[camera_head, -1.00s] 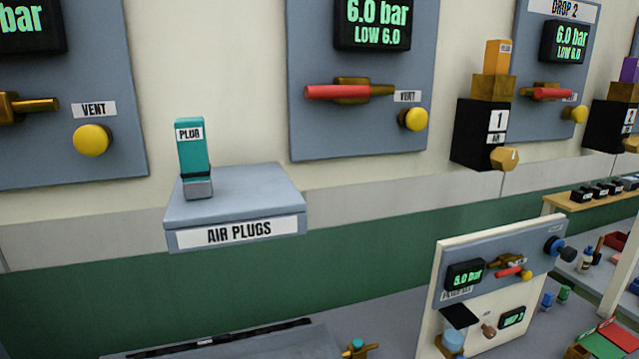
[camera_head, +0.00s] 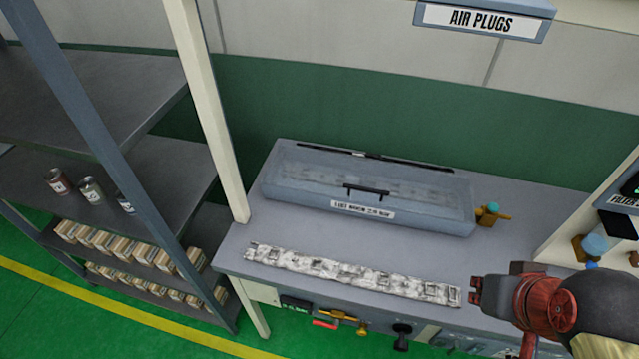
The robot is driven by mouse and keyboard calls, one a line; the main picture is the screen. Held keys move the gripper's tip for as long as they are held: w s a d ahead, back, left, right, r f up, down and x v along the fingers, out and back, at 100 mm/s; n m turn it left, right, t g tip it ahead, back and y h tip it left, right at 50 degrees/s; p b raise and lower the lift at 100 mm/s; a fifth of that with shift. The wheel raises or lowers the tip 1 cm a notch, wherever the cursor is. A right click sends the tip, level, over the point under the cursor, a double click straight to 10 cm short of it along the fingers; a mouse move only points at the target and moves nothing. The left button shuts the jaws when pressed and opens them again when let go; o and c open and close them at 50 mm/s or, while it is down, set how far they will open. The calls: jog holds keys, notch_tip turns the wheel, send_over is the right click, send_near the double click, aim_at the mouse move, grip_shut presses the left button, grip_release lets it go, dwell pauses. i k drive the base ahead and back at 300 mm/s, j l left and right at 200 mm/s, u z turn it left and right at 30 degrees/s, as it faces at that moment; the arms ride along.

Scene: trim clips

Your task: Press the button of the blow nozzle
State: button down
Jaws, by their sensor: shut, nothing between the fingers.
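A small brass fitting with a teal top (camera_head: 490,212) sits on the bench at the right end of the clear-lidded case; it looks like the blow nozzle, but it is too small to make out a button for certain. My gripper (camera_head: 474,291) comes in from the lower right, low over the bench near its front edge. It is shut and empty. Its fingertips are close to the right end of a mottled grey-white strip (camera_head: 350,273); I cannot tell whether they touch it. The fitting is farther back, behind my gripper.
The long grey case (camera_head: 450,222) with a black handle lies shut on the bench (camera_head: 236,262). A white panel (camera_head: 580,215) stands at the right. A post and shelves (camera_head: 150,180) with cans and boxes are at the left. An air plugs shelf (camera_head: 482,20) is above.

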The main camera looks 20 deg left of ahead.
aim_at(493, 206)
jog(key=j+u, duration=0.1)
jog(key=u, duration=0.4)
jog(key=i+l+u, duration=0.35)
jog(key=l+u, duration=0.15)
jog(key=l, duration=0.2)
